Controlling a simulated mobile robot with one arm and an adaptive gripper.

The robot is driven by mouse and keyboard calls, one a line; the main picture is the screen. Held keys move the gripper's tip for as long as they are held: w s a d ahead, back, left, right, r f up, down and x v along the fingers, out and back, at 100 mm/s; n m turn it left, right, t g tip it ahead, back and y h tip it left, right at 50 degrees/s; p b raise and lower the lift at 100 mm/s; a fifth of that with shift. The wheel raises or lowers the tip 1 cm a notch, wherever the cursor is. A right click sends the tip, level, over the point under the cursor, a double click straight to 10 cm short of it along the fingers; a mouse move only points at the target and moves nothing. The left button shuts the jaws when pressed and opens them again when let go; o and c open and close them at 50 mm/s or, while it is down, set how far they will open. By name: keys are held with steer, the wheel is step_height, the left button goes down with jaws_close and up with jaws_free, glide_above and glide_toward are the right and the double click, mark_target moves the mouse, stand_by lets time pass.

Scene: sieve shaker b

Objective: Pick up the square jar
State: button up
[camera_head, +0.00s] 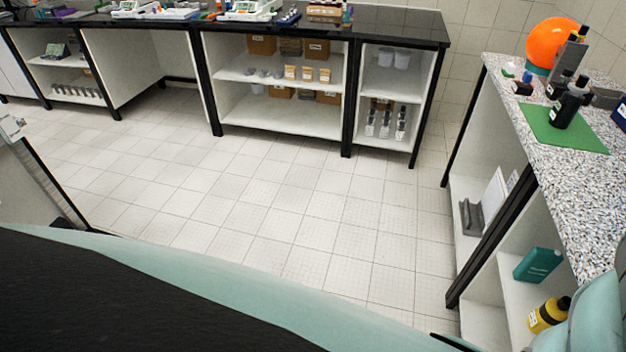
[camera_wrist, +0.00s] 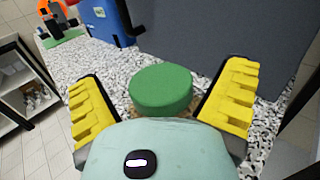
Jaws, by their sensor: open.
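My gripper (camera_wrist: 163,102) shows in the wrist view with its two yellow ridged fingers spread wide. A round green lid (camera_wrist: 161,88) lies between the fingers in the picture, and no finger visibly touches it. The lid seems to top a container standing on the speckled counter (camera_wrist: 80,65). The container's body is mostly hidden below the lid and behind my wrist, so I cannot tell if it is square. My gripper is not visible in the head view, and I cannot make out this green lid there.
A large dark grey body (camera_wrist: 215,45) stands close behind the lid. A blue container (camera_wrist: 106,22) is at the back left. In the head view, a green mat (camera_head: 560,137) with a black bottle (camera_head: 569,104) lies on the right counter. The tiled floor (camera_head: 290,200) is clear.

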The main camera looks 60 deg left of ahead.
steer(key=shift+w+a, duration=0.1)
steer(key=shift+f, duration=0.1)
steer(key=c, duration=1.4)
